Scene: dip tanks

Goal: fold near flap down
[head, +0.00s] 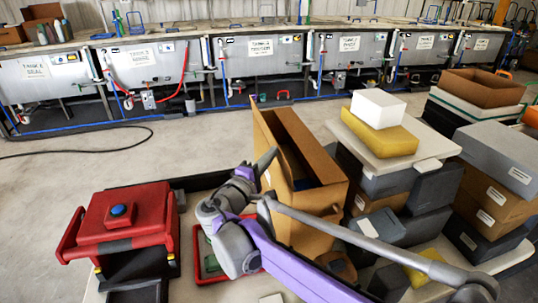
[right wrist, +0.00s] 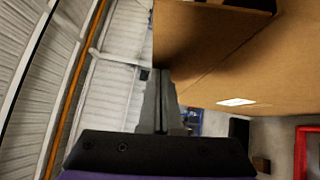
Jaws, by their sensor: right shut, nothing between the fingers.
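An open brown cardboard box (head: 318,205) stands on the table in the middle of the head view. A tall flap (head: 262,125) stands up along its left side, and its dark inside shows from above. Which flap is the near one I cannot tell for sure. My right gripper (head: 266,160) is at the box's left side, close to the upright flap; whether they touch is unclear. In the right wrist view the fingers (right wrist: 161,75) are together with nothing between them, and the cardboard (right wrist: 240,55) fills the upper right. My left gripper is out of view.
A red machine with a blue button (head: 117,218) stands to the left. A red tray (head: 198,272) lies under my right arm. Stacked grey and brown boxes (head: 408,185), a yellow block (head: 380,135) and a white block (head: 378,106) crowd the right. Tanks (head: 260,55) line the back.

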